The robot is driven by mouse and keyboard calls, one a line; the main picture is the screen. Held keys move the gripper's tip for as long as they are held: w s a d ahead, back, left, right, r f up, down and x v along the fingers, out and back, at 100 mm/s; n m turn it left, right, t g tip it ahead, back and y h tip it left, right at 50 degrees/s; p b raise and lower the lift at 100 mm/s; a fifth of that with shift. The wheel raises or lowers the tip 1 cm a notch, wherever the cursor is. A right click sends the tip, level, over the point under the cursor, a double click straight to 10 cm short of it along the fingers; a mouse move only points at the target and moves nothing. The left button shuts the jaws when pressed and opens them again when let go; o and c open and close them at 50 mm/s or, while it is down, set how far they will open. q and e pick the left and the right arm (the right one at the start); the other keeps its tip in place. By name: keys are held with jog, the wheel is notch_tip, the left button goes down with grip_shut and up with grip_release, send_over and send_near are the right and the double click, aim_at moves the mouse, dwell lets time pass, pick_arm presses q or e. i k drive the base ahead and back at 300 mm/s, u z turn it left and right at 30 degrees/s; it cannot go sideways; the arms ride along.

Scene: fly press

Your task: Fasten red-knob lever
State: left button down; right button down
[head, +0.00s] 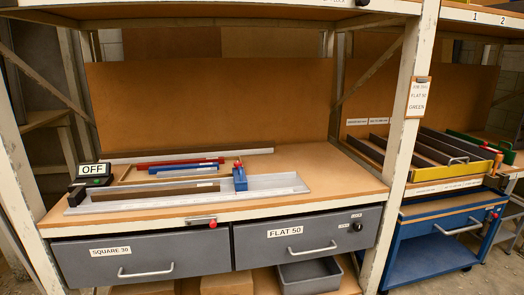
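A small lever with a red knob (211,224) sits on the front edge of the workbench (330,196), above the drawers. Its metal part lies roughly level, to the left of the knob. A blue clamp block (240,180) stands on the silver rail (280,186) and has a small red top. A long brown bar (150,193) lies along the rail, left of the block. Whether the lever is latched is too small to tell. Neither of my grippers is in view.
Red (175,162) and blue (185,171) bars lie behind the rail. A black box with an OFF sign (92,170) stands at left. Grey drawers (125,258) labelled SQUARE 30 and FLAT 50 (300,240) are shut below. A white upright (402,140) stands at right, before a blue cart (430,260).

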aim_at(212, 221)
jog(key=z, duration=0.5)
jog(key=i, duration=1.2)
jog(key=u, duration=0.45)
